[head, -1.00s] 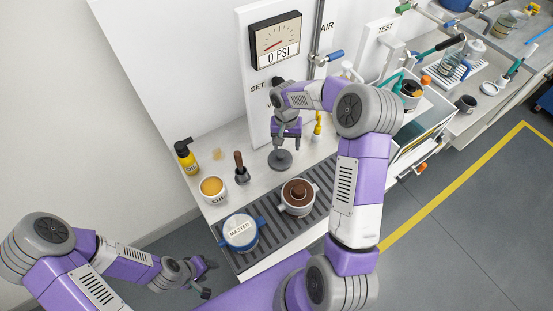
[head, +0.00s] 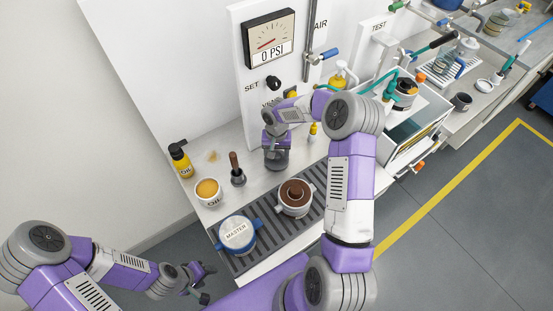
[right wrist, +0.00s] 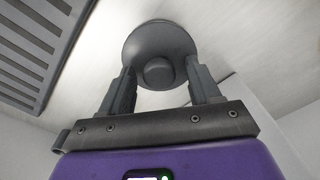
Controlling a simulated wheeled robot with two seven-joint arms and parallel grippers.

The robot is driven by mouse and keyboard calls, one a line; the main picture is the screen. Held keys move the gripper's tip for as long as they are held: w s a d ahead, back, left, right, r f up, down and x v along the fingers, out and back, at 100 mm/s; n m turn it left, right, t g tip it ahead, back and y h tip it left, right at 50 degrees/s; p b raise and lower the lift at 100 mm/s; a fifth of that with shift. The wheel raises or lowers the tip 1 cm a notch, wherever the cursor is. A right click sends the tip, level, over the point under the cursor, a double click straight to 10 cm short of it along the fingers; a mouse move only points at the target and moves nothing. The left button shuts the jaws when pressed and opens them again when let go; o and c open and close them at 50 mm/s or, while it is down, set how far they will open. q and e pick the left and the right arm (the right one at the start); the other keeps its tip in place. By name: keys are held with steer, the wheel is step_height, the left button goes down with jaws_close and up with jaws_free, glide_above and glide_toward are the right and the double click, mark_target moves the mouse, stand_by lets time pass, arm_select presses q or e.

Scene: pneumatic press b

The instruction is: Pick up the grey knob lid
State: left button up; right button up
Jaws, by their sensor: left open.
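The grey knob lid (head: 276,165) lies on the pale worktop, partly hidden by my right gripper in the head view. In the right wrist view the lid (right wrist: 160,40) is a round dark grey disc with a round knob in its middle. My right gripper (head: 276,155) is over it. In the right wrist view its two fingers (right wrist: 162,86) stand apart on either side of the knob, with a visible gap on each side. My left gripper (head: 205,284) is open and empty, low at the front left, away from the lid.
A tamper-like tool (head: 237,172), an oil cup (head: 208,190) and a yellow bottle (head: 180,160) stand left of the lid. A brown-topped pot (head: 294,196) and the blue MASTER pot (head: 237,234) stand on the slatted mat (head: 262,254) in front. The gauge panel (head: 242,85) rises behind.

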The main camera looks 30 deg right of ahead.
jaws_close()
steer(key=shift+r, duration=0.1)
